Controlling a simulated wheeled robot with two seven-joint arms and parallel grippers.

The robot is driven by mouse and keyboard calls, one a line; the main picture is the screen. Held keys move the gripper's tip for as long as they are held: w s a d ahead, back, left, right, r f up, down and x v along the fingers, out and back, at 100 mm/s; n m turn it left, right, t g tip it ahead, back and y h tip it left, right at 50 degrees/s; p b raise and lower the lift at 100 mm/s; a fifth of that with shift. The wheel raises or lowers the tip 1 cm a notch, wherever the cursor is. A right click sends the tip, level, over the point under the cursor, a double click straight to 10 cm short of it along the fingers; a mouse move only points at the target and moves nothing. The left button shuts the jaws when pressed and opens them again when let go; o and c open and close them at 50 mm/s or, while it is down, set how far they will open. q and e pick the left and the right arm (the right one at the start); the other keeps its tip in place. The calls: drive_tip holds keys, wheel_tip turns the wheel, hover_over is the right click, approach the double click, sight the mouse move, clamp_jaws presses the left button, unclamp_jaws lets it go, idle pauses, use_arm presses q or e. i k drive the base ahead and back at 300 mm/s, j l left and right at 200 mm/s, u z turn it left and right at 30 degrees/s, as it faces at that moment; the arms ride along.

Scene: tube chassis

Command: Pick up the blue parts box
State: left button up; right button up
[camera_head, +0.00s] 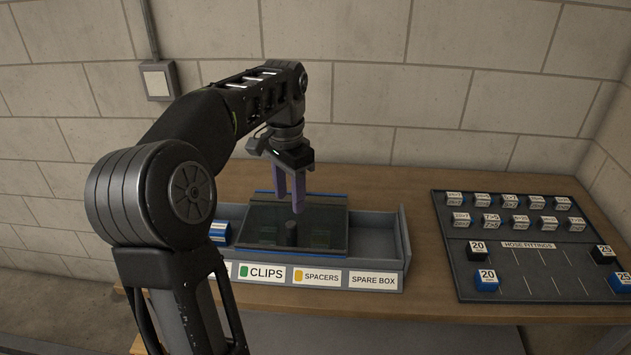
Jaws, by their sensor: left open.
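A wide box with blue edges and a dark see-through lid (265,222), which looks like the blue parts box, sits in a grey tray (396,240) on the wooden bench. A short dark knob stands on its lid. My left gripper (289,202) is open and points down above the lid, its two purple fingers near the knob. I cannot tell whether the fingertips touch anything. Green shapes show dimly through the lid. My right gripper is not in view.
The tray front has labels for clips, spacers and spare box. A small blue-and-white item (219,231) is at the tray's left, partly behind my arm. A dark board (540,258) with several labelled fittings lies at right. Bare bench lies between. A block wall stands behind.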

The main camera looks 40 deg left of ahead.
sight(220, 234)
drive_tip(key=k, duration=1)
